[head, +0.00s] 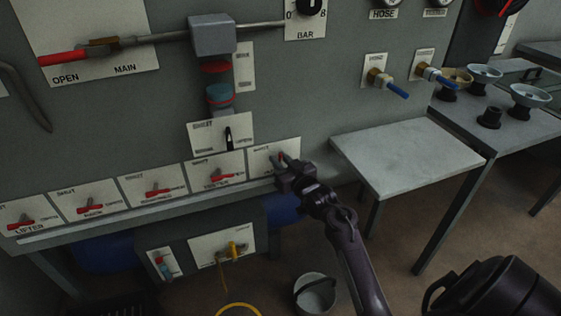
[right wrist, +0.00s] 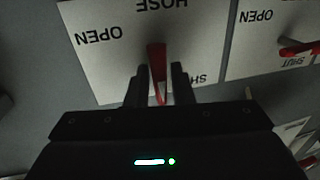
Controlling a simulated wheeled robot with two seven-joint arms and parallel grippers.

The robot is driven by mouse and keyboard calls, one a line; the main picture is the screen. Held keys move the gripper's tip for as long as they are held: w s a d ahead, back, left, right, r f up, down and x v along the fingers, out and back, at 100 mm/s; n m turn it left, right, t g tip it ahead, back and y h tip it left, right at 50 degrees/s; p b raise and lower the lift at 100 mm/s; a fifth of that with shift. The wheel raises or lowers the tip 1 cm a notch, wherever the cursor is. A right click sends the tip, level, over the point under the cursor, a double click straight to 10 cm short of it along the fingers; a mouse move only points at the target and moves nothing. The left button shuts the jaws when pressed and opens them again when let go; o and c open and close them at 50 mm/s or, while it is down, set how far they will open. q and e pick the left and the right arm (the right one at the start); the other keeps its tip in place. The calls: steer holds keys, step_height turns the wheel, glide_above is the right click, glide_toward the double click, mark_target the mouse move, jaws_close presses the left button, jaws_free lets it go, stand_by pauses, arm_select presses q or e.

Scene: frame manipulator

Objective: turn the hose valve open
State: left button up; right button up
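The hose valve is a red lever on a white plate (right wrist: 205,35) marked HOSE, OPEN and SHUT, shown upside down in the right wrist view. Its lever (right wrist: 157,68) stands between the two fingers of my right gripper (right wrist: 160,85), with a narrow gap visible on the right side. Whether a finger touches it is hard to tell. In the head view, my right gripper (head: 287,172) is at the rightmost plate (head: 262,158) of the lower row and hides part of the lever. My left gripper is not in view.
A neighbouring red lever (right wrist: 298,47) is close by in the right wrist view. Several similar red levers line the panel's lower edge. A grey table (head: 405,155) stands right of my right arm, and a bucket (head: 315,295) is on the floor below.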

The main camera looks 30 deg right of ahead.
jaws_close()
